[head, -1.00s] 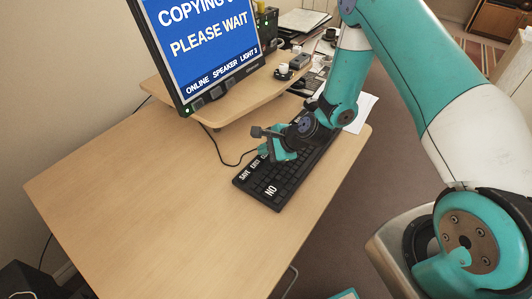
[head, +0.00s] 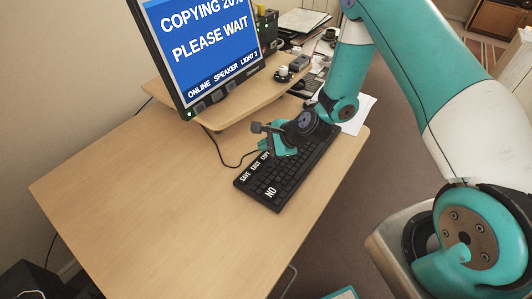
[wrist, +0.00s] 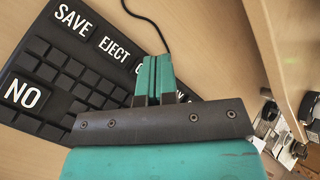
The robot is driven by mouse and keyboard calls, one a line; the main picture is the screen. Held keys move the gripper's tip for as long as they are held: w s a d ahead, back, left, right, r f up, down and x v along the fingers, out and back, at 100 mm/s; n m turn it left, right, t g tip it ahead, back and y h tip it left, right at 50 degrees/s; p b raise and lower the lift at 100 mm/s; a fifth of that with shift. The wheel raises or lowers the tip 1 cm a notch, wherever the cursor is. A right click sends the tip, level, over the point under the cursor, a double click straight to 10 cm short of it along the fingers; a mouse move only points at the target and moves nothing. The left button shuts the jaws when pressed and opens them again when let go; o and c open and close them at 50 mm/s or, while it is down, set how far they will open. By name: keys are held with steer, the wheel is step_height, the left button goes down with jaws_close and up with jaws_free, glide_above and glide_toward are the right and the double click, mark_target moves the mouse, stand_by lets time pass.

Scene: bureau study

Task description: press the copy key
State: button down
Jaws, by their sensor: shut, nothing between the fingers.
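The black keyboard (head: 276,185) lies on the desk, with large white-lettered keys SAVE, EJECT, COPY and NO. The copy key (head: 265,155) shows just beside my gripper's fingers in the head view. In the wrist view only its first letter (wrist: 140,69) shows; the fingers hide the rest. My gripper (head: 266,149) is shut and empty, its fingertips over the row of labelled keys by the copy key. In the wrist view the teal fingers (wrist: 155,64) are pressed together. I cannot tell whether they touch the key. The monitor (head: 205,45) reads COPYING 20%, PLEASE WAIT, and ONLINE SPEAKER LIGHT 3.
A raised wooden shelf (head: 236,103) carries the monitor behind the keyboard. A cable (head: 222,158) runs from the keyboard. The desk (head: 140,200) left of the keyboard is clear.

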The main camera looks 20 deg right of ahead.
mark_target(266, 157)
steer(key=shift+r+p, duration=1.4)
steer(key=shift+r, duration=0.6)
